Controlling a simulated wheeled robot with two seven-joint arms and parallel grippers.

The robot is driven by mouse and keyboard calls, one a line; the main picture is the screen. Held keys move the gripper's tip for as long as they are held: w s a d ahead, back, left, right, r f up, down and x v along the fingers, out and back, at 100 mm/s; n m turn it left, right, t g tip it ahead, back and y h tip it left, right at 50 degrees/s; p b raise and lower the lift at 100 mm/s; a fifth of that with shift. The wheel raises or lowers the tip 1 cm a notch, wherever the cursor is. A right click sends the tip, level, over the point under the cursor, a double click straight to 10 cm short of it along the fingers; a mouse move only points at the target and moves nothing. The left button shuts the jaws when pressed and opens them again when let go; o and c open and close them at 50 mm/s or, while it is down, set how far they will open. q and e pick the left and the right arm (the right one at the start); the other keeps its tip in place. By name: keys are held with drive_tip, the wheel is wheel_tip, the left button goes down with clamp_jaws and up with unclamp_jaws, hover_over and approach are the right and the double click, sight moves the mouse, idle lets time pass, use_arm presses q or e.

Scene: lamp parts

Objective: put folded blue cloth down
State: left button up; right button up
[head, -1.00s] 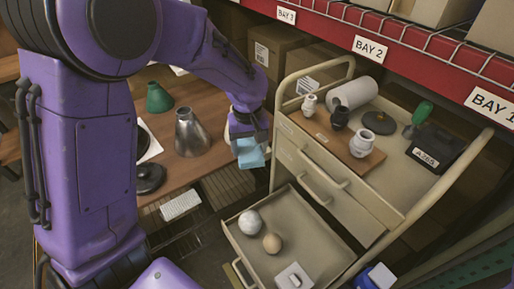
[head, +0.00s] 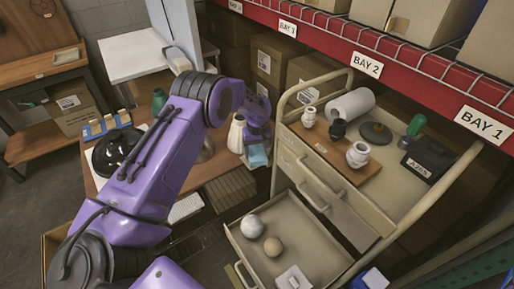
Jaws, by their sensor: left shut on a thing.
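The folded blue cloth (head: 258,155) is small and light blue. It hangs at the tips of my left gripper (head: 257,143), which is shut on it. The gripper points down near the right end of the wooden table (head: 213,163), just left of the beige drawer cart (head: 312,165). I cannot tell whether the cloth touches the table or is above it. My right gripper is not in view.
The cart's open drawer (head: 318,249) holds a white ball (head: 252,226), a tan ball (head: 273,246) and a white box (head: 293,279). Several lamp sockets stand on the cart top. A cream vase-shaped shade (head: 236,134) stands beside the gripper. A black dome (head: 117,150) sits on the table.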

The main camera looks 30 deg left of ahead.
sight(256, 153)
use_arm(q)
drive_tip(key=shift+s+r, duration=0.1)
drive_tip(key=shift+s, duration=0.05)
drive_tip(key=o, duration=0.9)
drive_tip(key=shift+f, duration=0.25)
drive_tip(key=shift+o, duration=0.2)
wheel_tip(256, 153, up, 8)
drive_tip(key=shift+d+r+b, duration=0.1)
drive_tip(key=shift+b, duration=0.75)
drive_tip(key=shift+s, duration=0.1)
